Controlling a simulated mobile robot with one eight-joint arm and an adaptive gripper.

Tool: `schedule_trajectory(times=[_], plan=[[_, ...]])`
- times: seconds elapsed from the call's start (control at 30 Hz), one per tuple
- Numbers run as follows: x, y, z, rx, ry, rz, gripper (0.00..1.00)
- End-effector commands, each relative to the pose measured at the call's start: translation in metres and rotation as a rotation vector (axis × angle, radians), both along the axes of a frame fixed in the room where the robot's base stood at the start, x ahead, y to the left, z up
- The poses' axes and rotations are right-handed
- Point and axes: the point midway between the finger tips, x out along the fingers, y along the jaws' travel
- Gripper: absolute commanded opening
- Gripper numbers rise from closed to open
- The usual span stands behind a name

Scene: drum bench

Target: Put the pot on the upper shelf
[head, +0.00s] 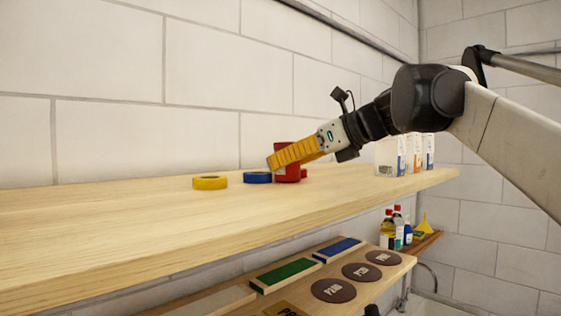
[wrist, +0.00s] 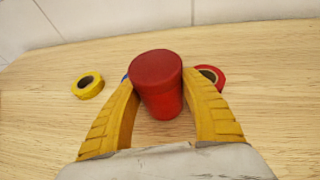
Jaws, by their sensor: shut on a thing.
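The pot is a red, lidded-looking cylinder (head: 288,175); it also shows upright in the wrist view (wrist: 157,88). My gripper (head: 277,162) has its yellow ribbed fingers shut on the pot's sides, one finger on each side in the wrist view (wrist: 160,82). The pot is at the upper shelf (head: 110,225), a pale wooden board. Its base is at or just above the board; I cannot tell whether it touches. The near finger hides part of the pot in the head view.
A yellow tape roll (head: 210,182) and a blue one (head: 257,178) lie left of the pot. White cartons (head: 390,157) stand at the shelf's right end. Sanding discs (head: 334,290) and bottles (head: 388,230) are below. The shelf's left part is clear.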

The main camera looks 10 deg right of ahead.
Motion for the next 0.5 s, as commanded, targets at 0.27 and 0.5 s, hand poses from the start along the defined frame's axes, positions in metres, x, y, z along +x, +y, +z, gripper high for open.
schedule_trajectory(times=[0.27,0.5], plan=[[0.0001,-0.0002,-0.002,0.0,0.0,0.0,0.6],[0.0001,-0.0002,-0.0016,0.0,0.0,0.0,0.69]])
